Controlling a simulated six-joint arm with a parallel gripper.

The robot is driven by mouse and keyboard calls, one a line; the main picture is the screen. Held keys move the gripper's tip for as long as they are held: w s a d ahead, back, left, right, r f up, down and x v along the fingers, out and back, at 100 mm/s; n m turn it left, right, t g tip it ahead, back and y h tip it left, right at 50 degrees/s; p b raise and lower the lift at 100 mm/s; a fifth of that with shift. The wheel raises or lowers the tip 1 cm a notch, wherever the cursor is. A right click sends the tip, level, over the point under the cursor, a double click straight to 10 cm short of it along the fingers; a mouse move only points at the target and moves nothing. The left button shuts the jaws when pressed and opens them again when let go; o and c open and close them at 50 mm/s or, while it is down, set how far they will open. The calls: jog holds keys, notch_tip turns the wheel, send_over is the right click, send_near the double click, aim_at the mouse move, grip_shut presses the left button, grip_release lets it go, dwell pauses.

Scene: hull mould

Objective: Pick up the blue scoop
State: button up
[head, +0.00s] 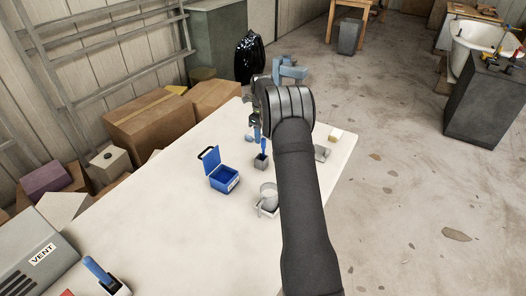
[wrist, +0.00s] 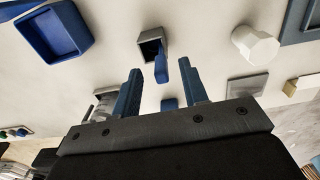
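The blue handle (head: 264,146) and the cup (head: 261,162) also show in the head view, near the table's middle. In the wrist view the handle shows between the fingertips; I cannot tell the depth gap. In the head view my wrist largely hides the gripper.
A blue box with its lid open (head: 223,180) stands left of the cup. A clear jar (head: 268,190) is in front. A white faceted piece (wrist: 256,44) and a yellowish block (head: 336,135) lie to the right. Another blue-handled item (head: 96,269) is at the near left.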

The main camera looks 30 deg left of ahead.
aim_at(263, 148)
jog(key=shift+s+d+f, duration=0.1)
jog(key=shift+d+f, duration=0.05)
jog(key=shift+f, duration=0.95)
jog(key=shift+w+d+f, duration=0.1)
jog(key=shift+d+f, duration=0.1)
jog(key=shift+f, duration=0.9)
jog(key=shift+s+d+f, duration=0.1)
jog(key=shift+d+f, duration=0.05)
jog(key=shift+f, duration=0.95)
grip_shut()
